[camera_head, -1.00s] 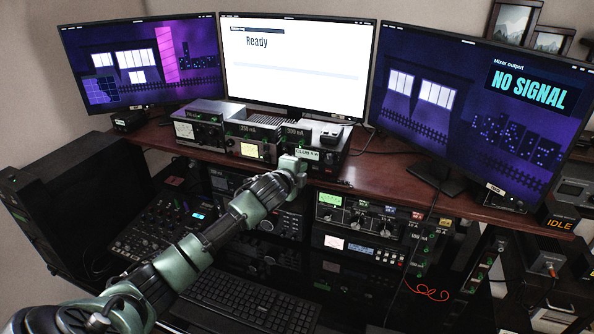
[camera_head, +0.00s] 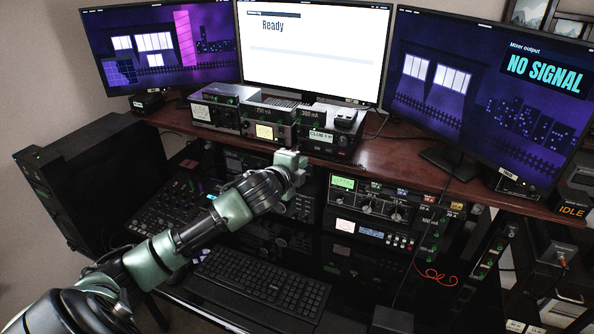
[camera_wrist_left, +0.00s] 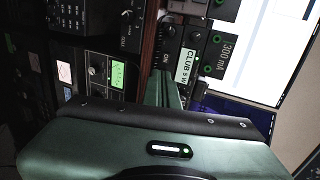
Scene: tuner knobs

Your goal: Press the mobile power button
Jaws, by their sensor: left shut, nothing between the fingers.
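A dark radio unit labelled "CLUB 5 W" (camera_head: 320,137) stands at the right end of a row of units on the wooden shelf; its label also shows in the left wrist view (camera_wrist_left: 187,66). I cannot tell which of its small controls is a power button. My left gripper (camera_head: 292,158) is shut and empty, just in front of the shelf edge, below and left of that label. In the left wrist view the green fingers (camera_wrist_left: 162,90) point toward the unit and hide part of its front. They look apart from it. My right gripper is not in view.
Two similar units (camera_head: 215,112) (camera_head: 268,125) stand left on the shelf (camera_head: 400,170). Three monitors stand behind. Rack units (camera_head: 375,210) with knobs are below the shelf at right.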

